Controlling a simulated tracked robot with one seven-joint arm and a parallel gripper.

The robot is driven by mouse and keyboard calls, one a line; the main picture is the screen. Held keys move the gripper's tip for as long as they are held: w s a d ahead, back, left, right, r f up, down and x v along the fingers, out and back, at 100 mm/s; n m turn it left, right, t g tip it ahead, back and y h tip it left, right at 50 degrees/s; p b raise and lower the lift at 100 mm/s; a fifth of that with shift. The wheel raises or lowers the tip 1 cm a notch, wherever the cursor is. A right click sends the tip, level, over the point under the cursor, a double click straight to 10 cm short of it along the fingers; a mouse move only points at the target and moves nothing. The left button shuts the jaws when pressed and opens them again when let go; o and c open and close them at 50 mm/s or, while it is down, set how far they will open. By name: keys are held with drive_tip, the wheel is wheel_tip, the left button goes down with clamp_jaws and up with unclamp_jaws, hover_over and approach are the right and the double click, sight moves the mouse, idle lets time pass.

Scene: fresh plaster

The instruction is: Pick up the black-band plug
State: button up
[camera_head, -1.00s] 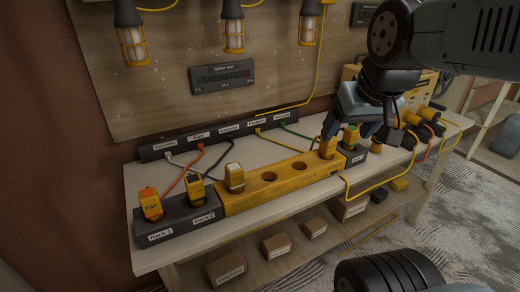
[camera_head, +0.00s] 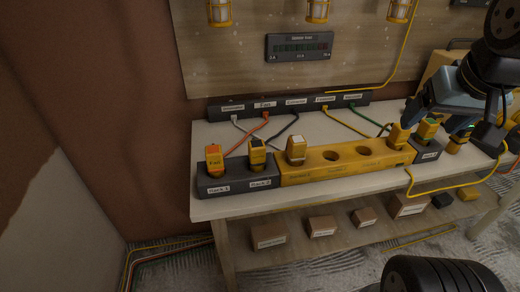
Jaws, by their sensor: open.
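The black-band plug (camera_head: 257,153) is a yellow plug with a dark top, upright in the Rack 2 place of the dark grey block (camera_head: 236,182) at the bench's left. My gripper (camera_head: 450,124) is open at the right, above the bench's right end, well away from this plug. A yellow plug stands below it; I see nothing held. An orange-topped plug (camera_head: 214,160) stands in Rack 1. A white-topped plug (camera_head: 296,150) stands in the yellow block (camera_head: 342,174), left of two empty round holes.
A yellow plug (camera_head: 398,137) and a green-banded plug (camera_head: 428,128) stand near my gripper. A dark strip (camera_head: 288,107) with coloured cables runs along the bench's back. Caged lamps (camera_head: 317,10) hang above. Boxes (camera_head: 268,234) sit on the lower shelf.

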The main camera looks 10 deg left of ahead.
drive_tip(key=n+g, duration=0.4)
drive_tip(key=g, duration=0.2)
hover_over(257, 153)
drive_tip(key=w, duration=0.2)
drive_tip(key=f, duration=0.9)
drive_tip(key=shift+w+a+f, duration=0.2)
drive_tip(key=shift+a+f, duration=0.15)
wheel_tip(257, 153, down, 13)
drive_tip(key=shift+d+f, duration=0.1)
drive_tip(key=shift+d, duration=0.05)
drive_tip(key=shift+c, duration=0.2)
drive_tip(key=c, duration=1.1)
